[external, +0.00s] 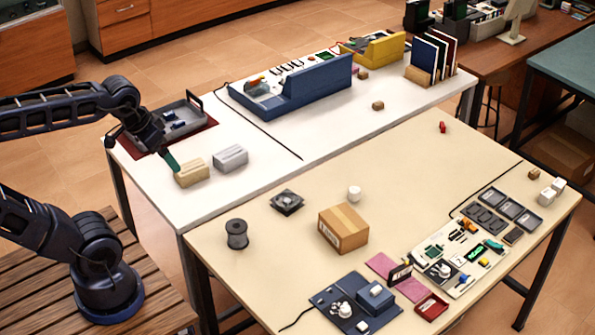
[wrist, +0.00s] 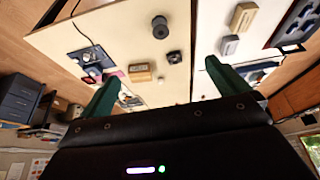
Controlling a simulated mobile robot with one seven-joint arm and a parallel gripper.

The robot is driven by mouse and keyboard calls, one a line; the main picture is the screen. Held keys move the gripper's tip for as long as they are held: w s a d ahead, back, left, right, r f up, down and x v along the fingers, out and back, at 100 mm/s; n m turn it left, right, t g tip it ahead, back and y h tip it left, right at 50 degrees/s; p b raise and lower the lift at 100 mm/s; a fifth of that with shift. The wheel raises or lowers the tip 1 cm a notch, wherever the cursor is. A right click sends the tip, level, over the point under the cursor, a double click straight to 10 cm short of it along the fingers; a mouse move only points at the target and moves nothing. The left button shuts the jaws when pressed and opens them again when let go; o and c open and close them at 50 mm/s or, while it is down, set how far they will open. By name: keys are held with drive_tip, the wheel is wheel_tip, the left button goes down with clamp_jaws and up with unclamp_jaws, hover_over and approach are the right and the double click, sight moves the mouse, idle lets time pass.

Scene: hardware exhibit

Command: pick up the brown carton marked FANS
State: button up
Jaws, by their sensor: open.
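The brown carton (external: 343,228) stands closed on the near cream table, with a pale label on its front side; I cannot read the marking. In the wrist view the carton (wrist: 140,73) looks small and distant, between the two fingers. My gripper (external: 172,160) hangs above the left end of the white table, close to the tan slotted block and far to the left of the carton. Its green fingers (wrist: 163,85) are spread apart with nothing between them.
A tan block (external: 192,172) and a grey block (external: 231,158) sit by my gripper. A black spool (external: 237,234), a small fan (external: 287,202) and a white cup (external: 354,193) stand around the carton. A blue board (external: 330,300) lies in front. The cream table's back middle is clear.

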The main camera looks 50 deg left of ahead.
drive_tip(key=n+g+h, duration=0.4)
drive_tip(key=n+g, duration=0.1)
drive_tip(key=n, duration=1.1)
hover_over(343, 218)
drive_tip(key=a, duration=0.3)
wheel_tip(343, 218, down, 26)
drive_tip(key=shift+d+f, duration=0.1)
drive_tip(key=shift+f, duration=0.05)
drive_tip(key=shift+w+d+f, duration=0.15)
drive_tip(key=shift+w+f, duration=0.1)
drive_tip(key=shift+f, duration=0.25)
drive_tip(key=shift+x, duration=5.25)
drive_tip(key=shift+s+f, duration=0.15)
